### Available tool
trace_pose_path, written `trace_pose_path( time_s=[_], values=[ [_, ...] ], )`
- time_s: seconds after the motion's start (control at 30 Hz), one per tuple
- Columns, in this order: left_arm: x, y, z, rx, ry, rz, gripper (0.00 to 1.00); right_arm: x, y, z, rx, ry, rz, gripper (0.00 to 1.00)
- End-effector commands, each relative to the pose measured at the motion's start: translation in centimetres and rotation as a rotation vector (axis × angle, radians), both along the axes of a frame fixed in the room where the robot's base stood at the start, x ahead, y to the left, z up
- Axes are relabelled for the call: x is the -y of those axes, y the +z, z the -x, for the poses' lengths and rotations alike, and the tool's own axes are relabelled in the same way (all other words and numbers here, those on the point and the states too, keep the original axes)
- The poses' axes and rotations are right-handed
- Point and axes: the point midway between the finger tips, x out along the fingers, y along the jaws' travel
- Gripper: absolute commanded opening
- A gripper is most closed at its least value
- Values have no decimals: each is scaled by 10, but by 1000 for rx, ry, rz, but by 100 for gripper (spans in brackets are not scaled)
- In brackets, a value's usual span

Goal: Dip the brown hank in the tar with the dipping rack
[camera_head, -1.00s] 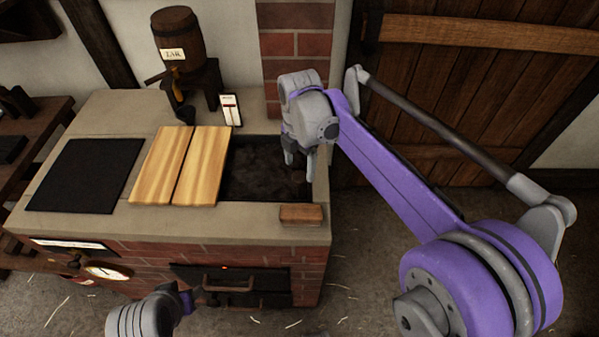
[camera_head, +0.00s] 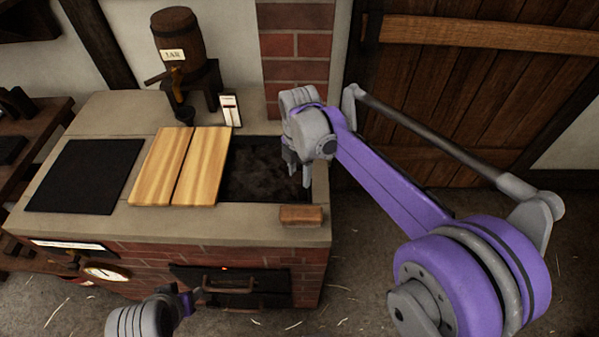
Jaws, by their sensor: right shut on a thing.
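The tar vat is an open dark well (camera_head: 265,172) in the top of the brick stove, with a dark, rough surface inside. My right gripper (camera_head: 299,176) points down over the right end of the well. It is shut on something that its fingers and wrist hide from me. I cannot make out the brown hank or the dipping rack.
Two pale wooden boards (camera_head: 182,166) lie left of the well, then a black plate (camera_head: 85,176). A wooden block (camera_head: 301,214) sits on the front rim. A tar barrel (camera_head: 174,45) and a white slider panel (camera_head: 230,108) stand behind. A dial (camera_head: 106,273) is on the front.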

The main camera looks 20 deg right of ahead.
Motion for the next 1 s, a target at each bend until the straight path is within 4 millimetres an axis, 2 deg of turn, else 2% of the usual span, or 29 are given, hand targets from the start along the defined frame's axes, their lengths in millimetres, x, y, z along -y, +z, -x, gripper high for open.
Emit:
trace_pose_path(
  time_s=[0.47, 0.57, 0.83, 0.9, 1.0],
  values=[
    [0, 4, -1, 1, 0, 0, 50, 0, 5, 0, 0, 0, 0, 0],
    [0, 13, -3, 5, 0, 0, 50, 0, 20, 0, 1, 0, 0, 0],
    [0, 55, -14, 27, 0, 0, 50, 0, 84, -1, 2, 0, 0, 0],
    [0, 60, -16, 30, 0, 0, 50, 0, 92, -1, 2, 0, 0, 0],
    [0, 59, -15, 29, 0, 0, 50, 0, 92, -1, 1, 0, 0, 0]
  ],
)
